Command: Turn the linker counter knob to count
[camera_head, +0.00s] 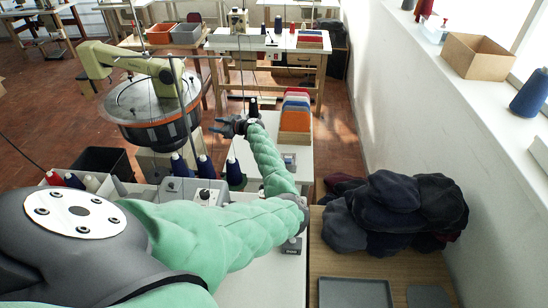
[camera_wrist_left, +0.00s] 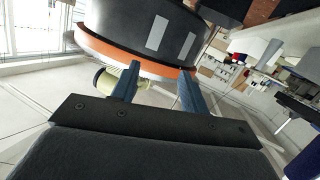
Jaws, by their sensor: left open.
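The linker (camera_head: 150,98) is a round, dark drum with an orange band under an olive arm, at the left in the head view. In the left wrist view the drum (camera_wrist_left: 145,28) fills the top, just beyond my fingertips. My left gripper (camera_head: 226,124) is to the right of the drum, open and empty, with its blue fingers apart (camera_wrist_left: 157,80). A cream cylinder with a dark end (camera_wrist_left: 106,80) shows below the drum, beside one finger. I cannot make out the counter knob for certain. My right gripper is not in view.
Dark blue thread cones (camera_head: 180,166) stand in front of the linker. A white-topped box (camera_head: 208,197) is near my forearm. Dark garments (camera_head: 395,212) and a grey tray (camera_head: 355,293) lie on the wooden table.

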